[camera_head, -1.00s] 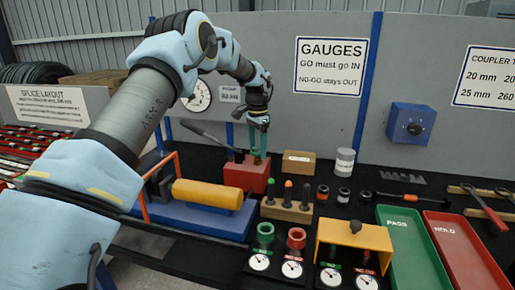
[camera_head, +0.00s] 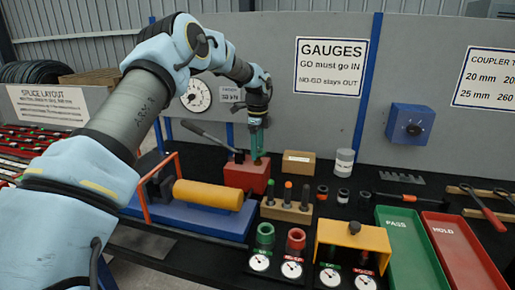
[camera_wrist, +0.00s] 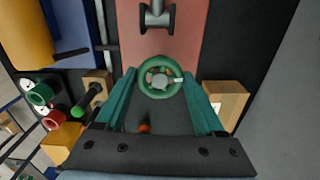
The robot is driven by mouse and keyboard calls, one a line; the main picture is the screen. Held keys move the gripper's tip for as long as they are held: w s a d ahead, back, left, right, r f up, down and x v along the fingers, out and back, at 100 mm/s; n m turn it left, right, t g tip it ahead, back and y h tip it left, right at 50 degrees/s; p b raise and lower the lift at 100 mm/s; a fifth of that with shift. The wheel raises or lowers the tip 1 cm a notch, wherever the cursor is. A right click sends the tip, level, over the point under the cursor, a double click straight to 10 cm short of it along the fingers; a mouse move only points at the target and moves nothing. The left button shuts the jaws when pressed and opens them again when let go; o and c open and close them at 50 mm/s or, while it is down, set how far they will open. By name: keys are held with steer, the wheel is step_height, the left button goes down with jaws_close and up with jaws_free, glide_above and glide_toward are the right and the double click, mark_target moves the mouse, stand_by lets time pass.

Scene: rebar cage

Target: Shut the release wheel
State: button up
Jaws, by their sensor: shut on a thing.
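The release wheel (camera_wrist: 160,77) is a small green ring with a pale mark on its right side, seen from above in the wrist view. It sits at the red pump block (camera_head: 247,177), whose red top also shows in the wrist view (camera_wrist: 188,35). My gripper (camera_wrist: 159,78) points down, with one teal finger on each side of the wheel, shut on its rim. In the head view my gripper (camera_head: 257,160) is over the right part of the block, and the wheel is hidden or too small to make out there.
A black pump lever (camera_head: 205,135) slopes up left of the block. A yellow cylinder (camera_head: 208,194) on a blue base lies in front. A wooden holder with pegs (camera_head: 286,209), a cardboard box (camera_head: 298,163) and a white can (camera_head: 344,162) stand to the right.

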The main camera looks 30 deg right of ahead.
steer(key=shift+m, duration=0.7)
steer(key=o, duration=1.4)
steer(key=shift+c, duration=0.2)
steer(key=shift+r, duration=0.1)
step_height(320, 180, up, 11)
steer(key=b, duration=0.3)
